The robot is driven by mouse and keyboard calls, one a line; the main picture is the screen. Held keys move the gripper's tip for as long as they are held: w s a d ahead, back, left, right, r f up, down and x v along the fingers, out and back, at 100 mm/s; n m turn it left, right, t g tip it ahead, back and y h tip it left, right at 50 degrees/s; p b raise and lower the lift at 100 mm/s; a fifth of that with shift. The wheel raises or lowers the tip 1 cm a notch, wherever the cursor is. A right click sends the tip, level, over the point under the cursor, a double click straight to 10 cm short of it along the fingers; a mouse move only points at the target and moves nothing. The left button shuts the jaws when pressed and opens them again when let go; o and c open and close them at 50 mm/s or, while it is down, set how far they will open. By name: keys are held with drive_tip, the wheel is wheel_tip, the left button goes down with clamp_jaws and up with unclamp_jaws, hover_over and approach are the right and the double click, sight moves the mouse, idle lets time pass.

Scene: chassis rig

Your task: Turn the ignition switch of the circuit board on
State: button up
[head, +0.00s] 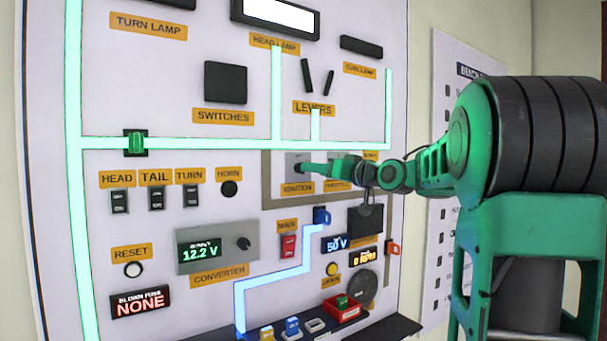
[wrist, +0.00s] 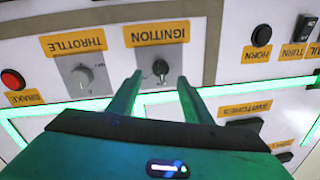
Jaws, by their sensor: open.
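The ignition switch (wrist: 160,70) is a dark knob on a light square plate, above the orange IGNITION label in the head view. In the wrist view, which shows the board upside down, the knob lies just beyond and between my two fingertips. My gripper (wrist: 156,78) is open, with one finger on each side of the knob; I cannot tell whether either touches it. In the head view my gripper (head: 312,169) reaches in from the right and partly covers the ignition plate (head: 294,160). The circuit board (head: 225,40) is a white upright panel.
A throttle knob (wrist: 82,76) sits beside the ignition, with a red brake button (wrist: 12,79) farther left in the wrist view. A small shelf (head: 385,328) juts out at the board's bottom.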

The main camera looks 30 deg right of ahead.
drive_tip(key=w, duration=0.5)
drive_tip(key=shift+w+a, duration=0.25)
drive_tip(key=shift+a, duration=0.1)
drive_tip(key=c, duration=1)
drive_tip(key=shift+c, duration=0.2)
drive_tip(key=shift+m, duration=0.3)
drive_tip(key=m, duration=0.5)
drive_tip(key=m+t, duration=0.1)
drive_tip(key=m, duration=0.5)
drive_tip(key=shift+f+m+h, duration=0.2)
drive_tip(key=shift+m+h, duration=0.1)
drive_tip(key=shift+h, duration=0.1)
